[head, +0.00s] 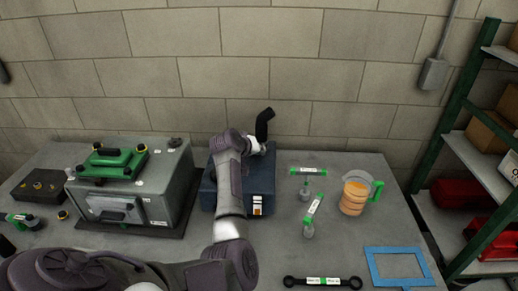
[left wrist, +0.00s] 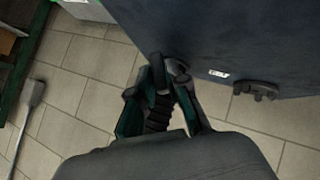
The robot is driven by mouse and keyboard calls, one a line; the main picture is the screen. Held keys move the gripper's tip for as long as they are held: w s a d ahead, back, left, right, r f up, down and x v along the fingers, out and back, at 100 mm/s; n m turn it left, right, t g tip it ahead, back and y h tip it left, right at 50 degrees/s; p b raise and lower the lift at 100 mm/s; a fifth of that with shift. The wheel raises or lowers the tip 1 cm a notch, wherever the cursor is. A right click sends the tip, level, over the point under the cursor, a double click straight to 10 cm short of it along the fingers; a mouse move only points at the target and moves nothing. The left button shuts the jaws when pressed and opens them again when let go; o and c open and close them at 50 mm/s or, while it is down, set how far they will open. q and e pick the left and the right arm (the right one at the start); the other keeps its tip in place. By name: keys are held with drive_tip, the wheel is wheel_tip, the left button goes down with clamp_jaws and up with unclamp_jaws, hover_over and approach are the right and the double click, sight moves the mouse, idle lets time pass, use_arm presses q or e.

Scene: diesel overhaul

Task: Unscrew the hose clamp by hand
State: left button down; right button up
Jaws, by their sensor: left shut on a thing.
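A black bent hose (head: 264,124) rises at the back of the dark blue box (head: 262,180), against the wall side. My left gripper (head: 262,146) reaches over the box to the hose's lower end; my own wrist partly hides this spot. In the left wrist view the two fingers (left wrist: 170,84) are closed in around a small dark fitting at the side of the blue box, with the black ribbed hose (left wrist: 158,112) between them. The hose clamp is not clearly distinguishable there; the fingers cover most of it. My right gripper is not in view.
A grey engine block (head: 160,195) with a green cover (head: 112,163) stands left. A dark round fitting (left wrist: 255,90) is on the box's side.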

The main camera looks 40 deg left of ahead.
use_arm(q)
drive_tip(key=shift+s+a+f+n+t+h+b, duration=0.1)
drive_tip(key=shift+a+f+n+t+h+b, duration=0.15)
drive_tip(key=shift+n+t+h+b, duration=0.5)
drive_tip(key=shift+f+n+t+h+b, duration=0.15)
drive_tip(key=shift+n+t+h+b, duration=0.6)
drive_tip(key=shift+b, duration=0.5)
drive_tip(key=shift+t+h+b, duration=0.4)
drive_tip(key=shift+t+b, duration=0.1)
drive_tip(key=shift+b, duration=0.1)
drive_tip(key=shift+n, duration=0.3)
drive_tip(key=c, duration=1.5)
unclamp_jaws()
drive_tip(key=shift+o, duration=0.4)
drive_tip(key=shift+w+f, duration=0.1)
drive_tip(key=shift+w, duration=0.1)
drive_tip(key=shift+s, duration=0.1)
drive_tip(key=v, duration=1.1)
drive_tip(key=shift+s+a, duration=0.15)
drive_tip(key=shift+s, duration=0.25)
